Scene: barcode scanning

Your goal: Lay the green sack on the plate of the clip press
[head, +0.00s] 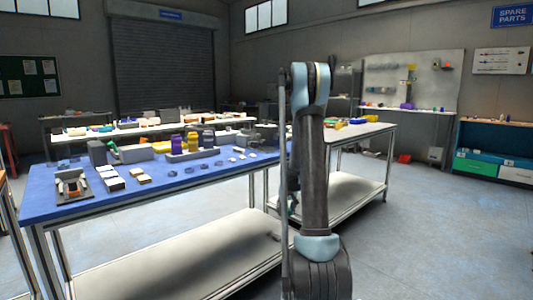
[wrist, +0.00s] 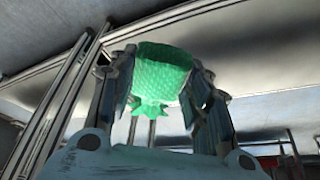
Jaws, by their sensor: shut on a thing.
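The green sack (wrist: 162,70) is held between the two fingers of my gripper (wrist: 160,88) in the wrist view. It has a textured surface and a gathered, frayed end toward the camera. A grey device with a dark flat base (head: 72,186) stands at the left end of the blue table and looks like the clip press. Nothing green lies on it.
The blue table (head: 130,203) holds white blocks, dark round pieces, and purple and yellow containers (head: 184,142) toward the back. A second table (head: 358,130) stands behind my arm. Both have lower shelves and metal legs. Open floor (head: 430,240) lies to the right.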

